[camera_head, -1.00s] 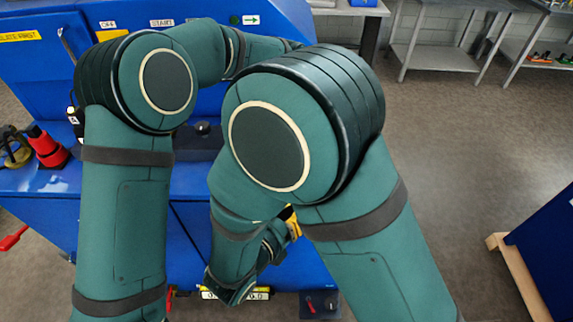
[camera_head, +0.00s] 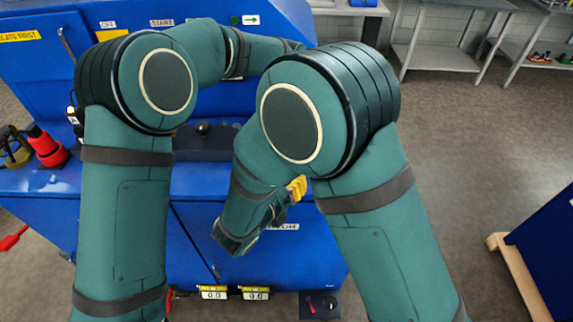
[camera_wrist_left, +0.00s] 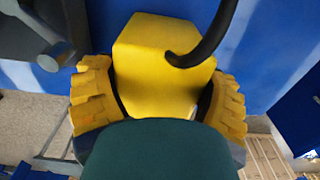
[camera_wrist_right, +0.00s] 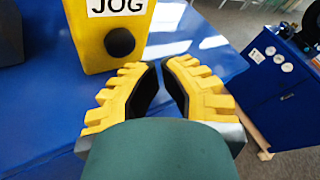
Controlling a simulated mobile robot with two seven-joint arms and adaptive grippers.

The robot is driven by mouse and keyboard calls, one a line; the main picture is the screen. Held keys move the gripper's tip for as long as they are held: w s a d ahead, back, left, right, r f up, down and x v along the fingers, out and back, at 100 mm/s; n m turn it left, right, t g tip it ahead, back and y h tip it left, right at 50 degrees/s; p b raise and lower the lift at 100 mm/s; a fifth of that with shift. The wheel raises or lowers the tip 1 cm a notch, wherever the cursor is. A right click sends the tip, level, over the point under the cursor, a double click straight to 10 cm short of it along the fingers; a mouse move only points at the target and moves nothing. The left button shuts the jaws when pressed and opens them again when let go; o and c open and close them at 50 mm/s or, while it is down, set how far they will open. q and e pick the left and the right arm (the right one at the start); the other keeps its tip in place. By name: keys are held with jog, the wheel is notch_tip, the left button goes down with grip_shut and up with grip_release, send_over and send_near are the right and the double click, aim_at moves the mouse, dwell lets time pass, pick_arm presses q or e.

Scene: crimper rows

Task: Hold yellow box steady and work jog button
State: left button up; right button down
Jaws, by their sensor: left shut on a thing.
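The yellow box (camera_wrist_left: 165,60) sits between the yellow, ridged fingers of my left gripper (camera_wrist_left: 158,100), which is shut on it. A black curved cable (camera_wrist_left: 212,38) joins the box. In the right wrist view the yellow box (camera_wrist_right: 98,40) shows a white JOG label (camera_wrist_right: 117,6) and a round black jog button (camera_wrist_right: 119,42). My right gripper (camera_wrist_right: 160,68) is in front of the box, to the right of the button and apart from it. Its fingers lean together with a narrow empty gap between the tips. In the head view my right gripper (camera_head: 294,189) shows partly; my left one is hidden.
A blue machine (camera_head: 40,200) fills the left and middle. A red object (camera_head: 46,147) stands on its ledge. Two yellow counters (camera_head: 234,293) are low on its front. A blue cabinet on a wooden pallet (camera_head: 525,270) is at the right. The floor between is clear.

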jog(key=shift+w, duration=0.3)
jog(key=shift+w, duration=0.15)
dwell(1.2)
jog(key=shift+w, duration=0.3)
jog(key=shift+w, duration=0.6)
dwell(0.8)
dwell(0.3)
jog(key=shift+s, duration=1.05)
jog(key=s, duration=0.5)
